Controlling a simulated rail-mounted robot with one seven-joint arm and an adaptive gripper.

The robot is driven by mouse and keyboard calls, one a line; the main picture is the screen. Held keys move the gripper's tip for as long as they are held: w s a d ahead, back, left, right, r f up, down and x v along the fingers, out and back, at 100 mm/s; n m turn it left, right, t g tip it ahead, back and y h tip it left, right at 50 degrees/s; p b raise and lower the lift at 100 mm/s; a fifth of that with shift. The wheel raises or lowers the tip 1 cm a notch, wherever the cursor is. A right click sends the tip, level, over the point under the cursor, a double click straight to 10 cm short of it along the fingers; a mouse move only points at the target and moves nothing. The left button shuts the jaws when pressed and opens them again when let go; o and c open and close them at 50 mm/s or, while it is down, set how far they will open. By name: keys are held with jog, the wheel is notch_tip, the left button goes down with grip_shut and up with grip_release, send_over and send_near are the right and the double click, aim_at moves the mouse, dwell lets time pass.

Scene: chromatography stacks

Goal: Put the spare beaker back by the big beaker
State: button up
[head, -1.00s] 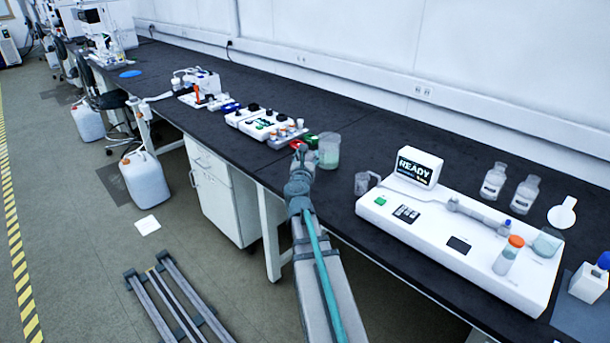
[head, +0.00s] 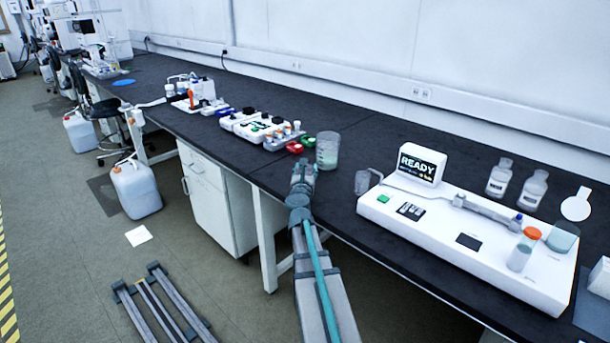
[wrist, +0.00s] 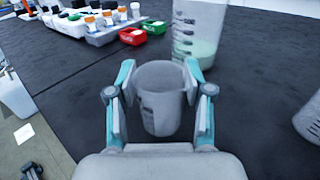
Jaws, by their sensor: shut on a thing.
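My gripper (wrist: 160,105) is shut on a small clear beaker (wrist: 160,90) with dark markings, held upright between the two teal-edged fingers. The big beaker (wrist: 195,35), holding pale green liquid, stands just beyond it, slightly right, in the wrist view. A strip of dark bench shows between the two beakers. In the head view my gripper (head: 303,175) is at the bench's front edge, nearer than the big beaker (head: 327,150) and left of it. The held beaker is not distinguishable there. I cannot tell whether its base touches the bench.
Another small beaker (head: 362,182) stands right of the big beaker, beside the white READY instrument (head: 450,235). Red (wrist: 132,36) and green (wrist: 154,27) trays and a vial rack (wrist: 110,32) lie to the left. Dark bench around the big beaker is mostly clear.

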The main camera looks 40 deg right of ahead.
jog(key=shift+r, duration=0.1)
jog(key=o, duration=1.3)
jog(key=shift+c, duration=0.2)
